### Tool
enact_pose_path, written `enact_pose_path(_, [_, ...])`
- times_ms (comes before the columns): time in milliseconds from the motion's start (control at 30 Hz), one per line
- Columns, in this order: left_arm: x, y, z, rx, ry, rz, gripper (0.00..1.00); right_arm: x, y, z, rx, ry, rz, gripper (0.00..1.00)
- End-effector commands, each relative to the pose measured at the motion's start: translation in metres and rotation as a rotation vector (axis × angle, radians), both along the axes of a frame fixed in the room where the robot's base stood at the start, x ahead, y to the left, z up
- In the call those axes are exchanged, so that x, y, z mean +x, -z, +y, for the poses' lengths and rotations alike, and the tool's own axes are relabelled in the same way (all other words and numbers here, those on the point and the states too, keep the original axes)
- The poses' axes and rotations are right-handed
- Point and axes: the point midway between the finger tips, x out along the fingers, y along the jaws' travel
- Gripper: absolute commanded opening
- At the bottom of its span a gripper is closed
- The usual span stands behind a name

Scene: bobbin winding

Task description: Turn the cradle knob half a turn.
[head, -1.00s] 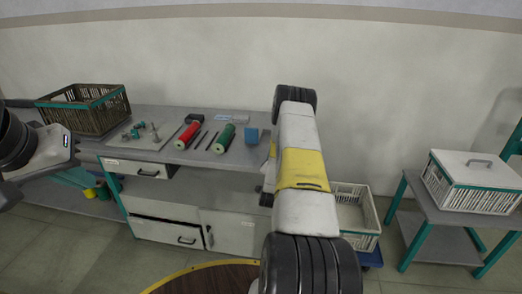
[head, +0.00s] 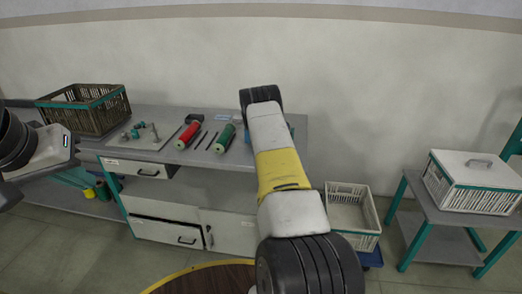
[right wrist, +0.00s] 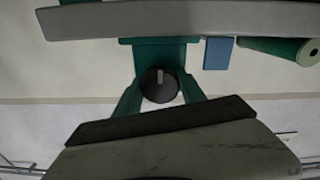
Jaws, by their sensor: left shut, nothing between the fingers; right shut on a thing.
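The right wrist view shows the bench scene upside down. The round dark cradle knob (right wrist: 159,86) is in its middle, with a pale mark pointing to the picture's top. The teal cradle (right wrist: 160,54) is behind it, its two arms spreading past the knob. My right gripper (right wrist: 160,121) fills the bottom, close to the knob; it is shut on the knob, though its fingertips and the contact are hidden. In the head view my right arm hides the cradle, knob and right gripper. My left gripper (head: 12,192), partly cut off at the left edge, is shut and empty, away from the bench.
The grey bench (head: 230,170) holds a dark basket (head: 85,107), a red spool (head: 188,136) and a green spool (head: 225,138). A blue block (right wrist: 218,53) is beside the cradle. A white crate (head: 350,215) and a side table with a lidded box (head: 475,183) are at right.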

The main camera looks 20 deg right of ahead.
Motion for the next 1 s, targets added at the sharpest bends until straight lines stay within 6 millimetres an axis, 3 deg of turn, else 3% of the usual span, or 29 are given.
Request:
enact_pose_path(667, [0.0, 0.0, 0.0, 0.0, 0.0, 0.0, 0.0, -0.0013, 0.0033, 0.0009, -0.046, 0.0, 0.038, 0.07])
enact_pose_path(700, [0.0, 0.0, 0.0, 0.0, 0.0, 0.0, 0.0, -0.0013, 0.0033, 0.0008, -0.046, 0.0, 0.038, 0.55])
enact_pose_path(800, [0.0, 0.0, 0.0, 0.0, 0.0, 0.0, 0.0, -0.001, 0.0027, 0.0007, -0.047, 0.0, 0.037, 0.69])
enact_pose_path(1000, [0.0, 0.0, 0.0, 0.0, 0.0, 0.0, 0.0, -0.0006, 0.0014, 0.0003, -0.047, 0.0, 0.034, 0.69])
